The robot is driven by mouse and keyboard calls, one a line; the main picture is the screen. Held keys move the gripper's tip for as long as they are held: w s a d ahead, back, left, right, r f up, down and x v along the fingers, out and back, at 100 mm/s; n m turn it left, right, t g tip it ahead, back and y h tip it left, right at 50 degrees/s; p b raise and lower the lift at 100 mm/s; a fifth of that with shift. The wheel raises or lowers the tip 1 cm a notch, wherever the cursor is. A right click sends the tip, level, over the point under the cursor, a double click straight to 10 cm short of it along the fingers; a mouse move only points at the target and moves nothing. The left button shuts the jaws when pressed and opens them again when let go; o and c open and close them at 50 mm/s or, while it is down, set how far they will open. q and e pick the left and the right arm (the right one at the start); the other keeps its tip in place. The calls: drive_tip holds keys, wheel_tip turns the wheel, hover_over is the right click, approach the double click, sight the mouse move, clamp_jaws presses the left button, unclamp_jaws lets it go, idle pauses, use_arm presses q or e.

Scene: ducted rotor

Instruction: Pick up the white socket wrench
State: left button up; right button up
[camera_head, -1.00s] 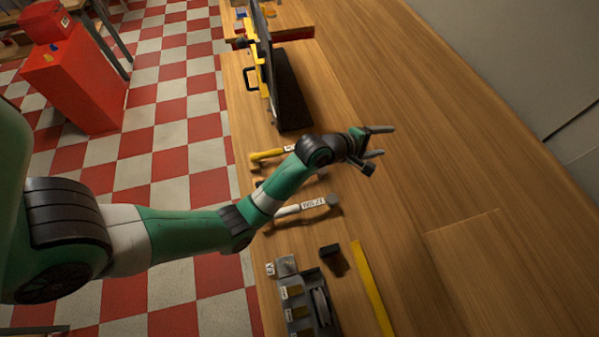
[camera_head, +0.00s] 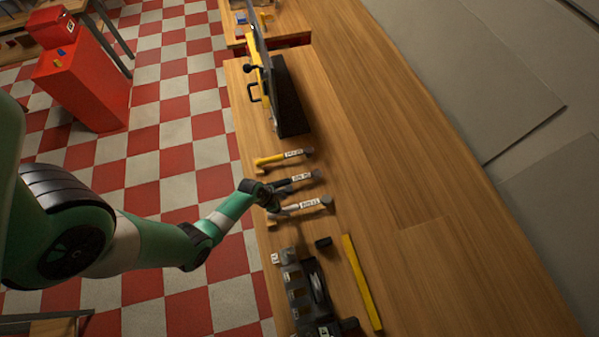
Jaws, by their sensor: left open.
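The white socket wrench (camera_head: 300,207) lies on the wooden bench with a pale handle, a small label and a darker head at its right end. My left gripper (camera_head: 275,196) is open and empty, near the left end of this wrench and the black-handled tool (camera_head: 298,182). It partly covers the left end of the black-handled tool. I cannot tell whether it touches either tool or how high it is above the bench. My right gripper is not in view.
A yellow-handled tool (camera_head: 283,158) lies farther back. A dark organizer (camera_head: 308,292), a small black block (camera_head: 323,242) and a yellow bar (camera_head: 362,283) lie nearer the front. The bench's right side is clear.

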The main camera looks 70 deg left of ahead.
sight(290, 208)
use_arm(q)
drive_tip(key=shift+x, duration=1.05)
drive_tip(key=b+x, duration=0.3)
drive_tip(key=x, duration=0.2)
drive_tip(key=shift+d+f, duration=0.1)
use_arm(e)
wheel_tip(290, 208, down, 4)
use_arm(q)
clamp_jaws()
